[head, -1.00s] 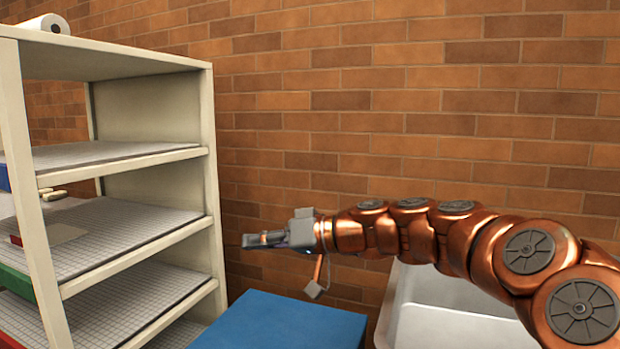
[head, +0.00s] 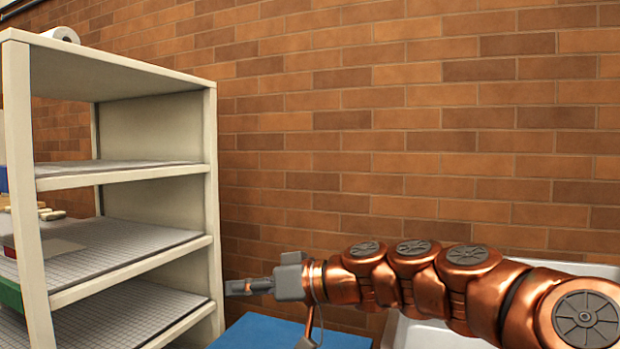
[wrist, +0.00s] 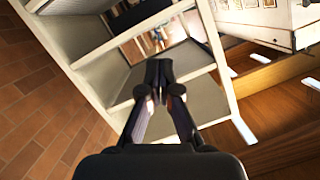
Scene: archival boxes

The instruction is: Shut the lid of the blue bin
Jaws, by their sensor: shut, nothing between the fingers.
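The blue bin (head: 268,333) shows at the bottom of the head view only as a flat blue top. Its sides and front are cut off by the frame edge, and I cannot tell whether the lid is fully down. My gripper (head: 236,288) points left, just above the far left part of that blue top in the picture. I cannot tell whether it touches it. In the wrist view my gripper (wrist: 158,82) has its fingers together, with nothing between them. The blue bin does not show clearly there.
A cream shelf unit (head: 212,190) with several grey boards stands at the left, close to my gripper's tips. A brick wall (head: 420,130) is behind. A white container (head: 415,335) is under my arm at the right. A white roll (head: 61,35) lies on top of the shelf.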

